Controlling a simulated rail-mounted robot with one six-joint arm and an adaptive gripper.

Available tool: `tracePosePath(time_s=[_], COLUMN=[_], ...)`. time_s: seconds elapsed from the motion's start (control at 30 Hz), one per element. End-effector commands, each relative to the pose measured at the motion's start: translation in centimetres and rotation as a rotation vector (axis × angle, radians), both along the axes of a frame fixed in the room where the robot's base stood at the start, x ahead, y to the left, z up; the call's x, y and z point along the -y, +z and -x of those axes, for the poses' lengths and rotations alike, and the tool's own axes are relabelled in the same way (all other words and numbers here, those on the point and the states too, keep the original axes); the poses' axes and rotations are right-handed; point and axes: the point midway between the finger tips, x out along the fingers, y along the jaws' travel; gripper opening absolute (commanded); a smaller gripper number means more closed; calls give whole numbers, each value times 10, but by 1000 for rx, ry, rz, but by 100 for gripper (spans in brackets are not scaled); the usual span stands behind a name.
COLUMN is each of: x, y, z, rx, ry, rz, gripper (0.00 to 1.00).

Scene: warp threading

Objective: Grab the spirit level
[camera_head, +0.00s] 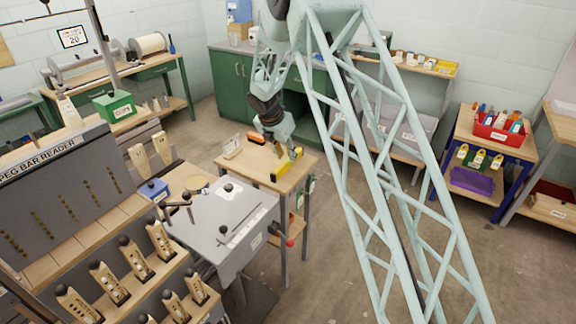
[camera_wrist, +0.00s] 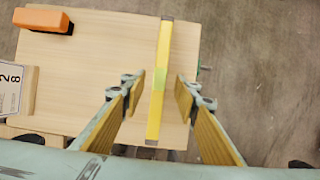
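The spirit level is a long thin yellow bar with a greenish middle. It lies on the small wooden-topped table in the wrist view (camera_wrist: 153,121), running up and down the picture. It also shows in the head view (camera_head: 280,172), partly hidden by my gripper. My gripper (camera_wrist: 160,90) is open, with one wood-coloured finger on each side of the level and visible gaps to both. In the head view my gripper (camera_head: 279,151) is over the right part of the table. I cannot tell how far the fingertips are above the tabletop.
The wooden tabletop (camera_wrist: 90,75) also holds an orange block (camera_wrist: 42,20) and a numbered card (camera_wrist: 11,88) on the left. The level lies near the table's right edge, with floor beyond. A grey bench (camera_head: 215,215) stands close in front, and the Peg Bar Reader (camera_head: 60,200) at left.

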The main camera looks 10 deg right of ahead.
Motion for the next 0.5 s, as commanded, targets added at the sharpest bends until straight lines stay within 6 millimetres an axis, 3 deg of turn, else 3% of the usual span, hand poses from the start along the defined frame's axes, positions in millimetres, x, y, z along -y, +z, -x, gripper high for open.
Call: tracePosePath(time_s=[0.3, 0.5], x=[8, 10], y=[-33, -40], z=[-9, -12], rx=[-1, 1], ry=[0, 0], rz=[-1, -1], gripper=[28, 28])
